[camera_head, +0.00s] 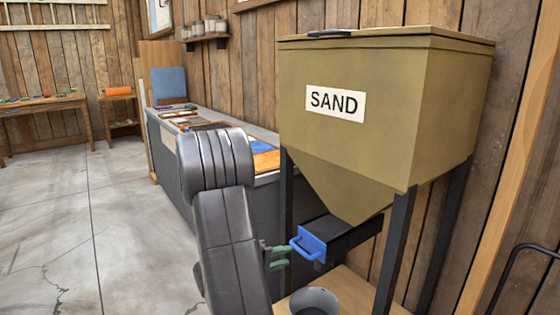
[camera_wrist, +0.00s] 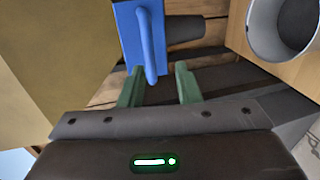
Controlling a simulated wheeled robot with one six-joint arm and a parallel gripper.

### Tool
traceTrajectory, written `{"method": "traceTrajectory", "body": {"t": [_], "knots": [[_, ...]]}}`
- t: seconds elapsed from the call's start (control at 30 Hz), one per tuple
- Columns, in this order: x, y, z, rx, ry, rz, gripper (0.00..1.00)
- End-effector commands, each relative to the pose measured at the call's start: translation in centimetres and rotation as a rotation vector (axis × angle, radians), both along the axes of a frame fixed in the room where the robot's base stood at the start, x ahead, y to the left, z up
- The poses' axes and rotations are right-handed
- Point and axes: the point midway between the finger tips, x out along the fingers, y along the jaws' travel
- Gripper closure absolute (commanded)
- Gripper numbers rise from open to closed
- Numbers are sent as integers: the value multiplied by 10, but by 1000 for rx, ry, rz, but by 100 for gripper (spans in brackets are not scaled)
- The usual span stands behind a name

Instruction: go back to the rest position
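My gripper (camera_head: 279,257) has green fingers and is at the left of the blue gate (camera_head: 313,244) under the sand hopper (camera_head: 390,110). In the wrist view my gripper (camera_wrist: 158,72) is open, with a gap between its two fingers. The blue gate's handle (camera_wrist: 150,48) shows just beyond and partly between the fingertips, with space on both sides. I cannot tell the exact depth between them. The arm hides part of the scene in the head view.
A grey bucket (camera_head: 314,301) stands on a wooden board below the hopper's outlet; it also shows in the wrist view (camera_wrist: 262,40). A long grey counter (camera_head: 179,190) with coloured items runs along the wall. The concrete floor (camera_head: 60,225) on the left is clear.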

Motion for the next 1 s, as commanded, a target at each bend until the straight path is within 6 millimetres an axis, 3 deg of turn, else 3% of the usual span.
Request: {"method": "traceTrajectory", "body": {"t": [1.0], "knots": [[-78,107,27,-2,0,3,70]]}}
